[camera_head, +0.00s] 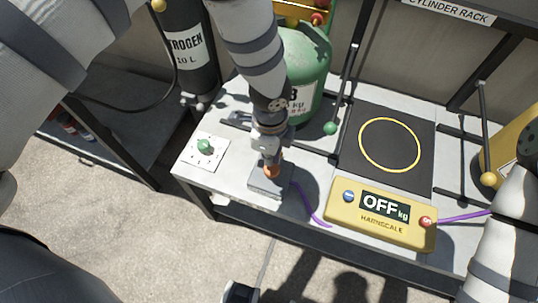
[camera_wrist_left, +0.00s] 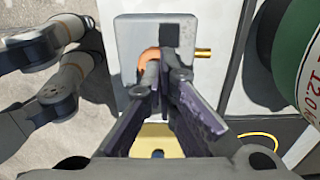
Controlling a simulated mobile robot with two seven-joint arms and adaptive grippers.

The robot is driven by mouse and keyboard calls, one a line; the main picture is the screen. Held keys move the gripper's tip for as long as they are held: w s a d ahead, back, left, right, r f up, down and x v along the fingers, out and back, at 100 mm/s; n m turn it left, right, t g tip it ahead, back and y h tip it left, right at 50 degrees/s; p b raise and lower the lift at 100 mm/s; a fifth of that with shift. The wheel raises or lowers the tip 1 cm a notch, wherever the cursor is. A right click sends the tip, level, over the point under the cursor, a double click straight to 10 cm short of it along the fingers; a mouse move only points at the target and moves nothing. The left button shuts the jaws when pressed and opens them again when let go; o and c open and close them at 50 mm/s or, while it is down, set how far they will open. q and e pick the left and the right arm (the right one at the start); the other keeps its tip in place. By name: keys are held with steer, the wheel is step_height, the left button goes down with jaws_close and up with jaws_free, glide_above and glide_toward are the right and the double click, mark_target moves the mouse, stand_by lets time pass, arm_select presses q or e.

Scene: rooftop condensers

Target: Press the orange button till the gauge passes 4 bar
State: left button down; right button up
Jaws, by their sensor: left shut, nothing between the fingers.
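The orange button (camera_head: 272,172) sits on top of a small grey box (camera_head: 262,184) near the bench's front edge. My left gripper (camera_head: 270,157) points down over it with its fingers shut and empty. In the left wrist view, the fingertips (camera_wrist_left: 164,76) cover part of the orange button (camera_wrist_left: 147,56), leaving an orange curve showing on the grey box (camera_wrist_left: 130,30). I cannot tell whether the fingertips touch the button or whether it is pushed in. I make out no gauge face or reading in either view. My right gripper is out of view.
A yellow scale (camera_head: 372,219) reading OFF and its black plate (camera_head: 428,130) are to the right. A green cylinder (camera_head: 312,62) stands behind the gripper. A plate with a green knob (camera_head: 205,147) is to the left. A purple hose (camera_head: 308,205) lies beside the box.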

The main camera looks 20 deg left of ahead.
arm_select(q)
step_height(320, 180, up, 11)
steer(key=shift+w+p, duration=0.2)
steer(key=shift+p, duration=0.15)
steer(key=shift+f, duration=0.1)
